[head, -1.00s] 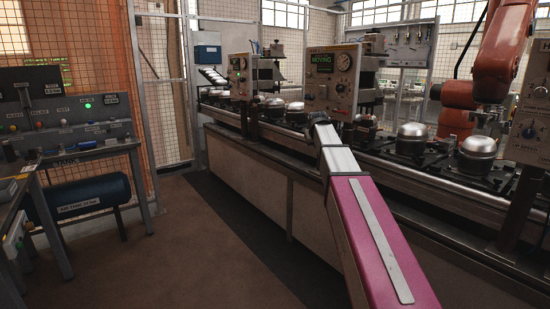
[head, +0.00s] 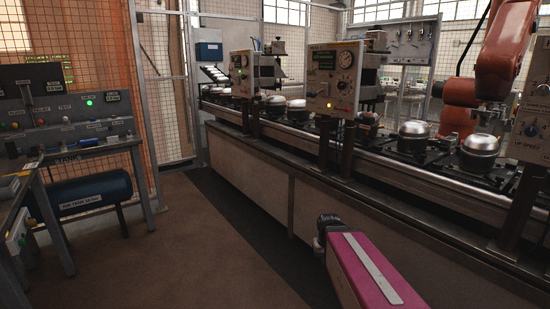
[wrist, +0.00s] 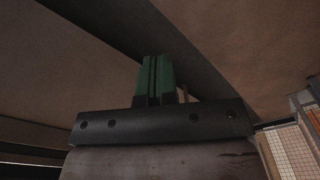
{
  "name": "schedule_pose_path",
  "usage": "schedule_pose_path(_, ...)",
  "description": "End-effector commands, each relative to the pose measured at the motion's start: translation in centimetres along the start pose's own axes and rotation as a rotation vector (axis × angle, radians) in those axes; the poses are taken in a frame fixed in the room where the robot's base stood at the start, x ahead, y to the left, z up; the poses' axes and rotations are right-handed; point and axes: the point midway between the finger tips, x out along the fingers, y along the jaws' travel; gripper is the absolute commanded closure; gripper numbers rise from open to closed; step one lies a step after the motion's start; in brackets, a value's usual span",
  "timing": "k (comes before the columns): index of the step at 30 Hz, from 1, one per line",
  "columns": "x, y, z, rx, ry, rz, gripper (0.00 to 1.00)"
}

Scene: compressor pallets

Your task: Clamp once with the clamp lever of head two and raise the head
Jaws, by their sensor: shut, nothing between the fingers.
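The nearer press head panel (head: 333,78) stands over the conveyor line, with a round gauge, small controls and a green-lettered display too small to read. A second, farther head panel (head: 240,74) stands to its left. I cannot tell from their labels which is head two, and I cannot make out a clamp lever. My gripper (wrist: 155,80) shows in the wrist view with its green fingers together and nothing between them. Brown floor and a dark strip lie behind it. In the head view my gripper is not visible; only my arm shows, low and in front of the line.
The conveyor (head: 390,172) carries silver compressor domes (head: 480,145) on black pallets. An orange robot arm (head: 497,60) stands at the right. A test bench (head: 75,140) with a blue air tank (head: 90,198) is at the left. The floor between is free.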

Motion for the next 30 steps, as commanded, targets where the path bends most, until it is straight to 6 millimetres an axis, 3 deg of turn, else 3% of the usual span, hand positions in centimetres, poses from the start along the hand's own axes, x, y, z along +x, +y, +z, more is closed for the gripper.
schedule_pose_path(1,0.5,-0.1,1.6,0.005,-0.019,-0.003,1.0)
schedule_pose_path(6,1.3,-0.1,3.5,0.016,-0.051,-0.009,1.0)
schedule_pose_path(30,1.4,-0.2,3.5,0.016,-0.053,-0.009,1.0)
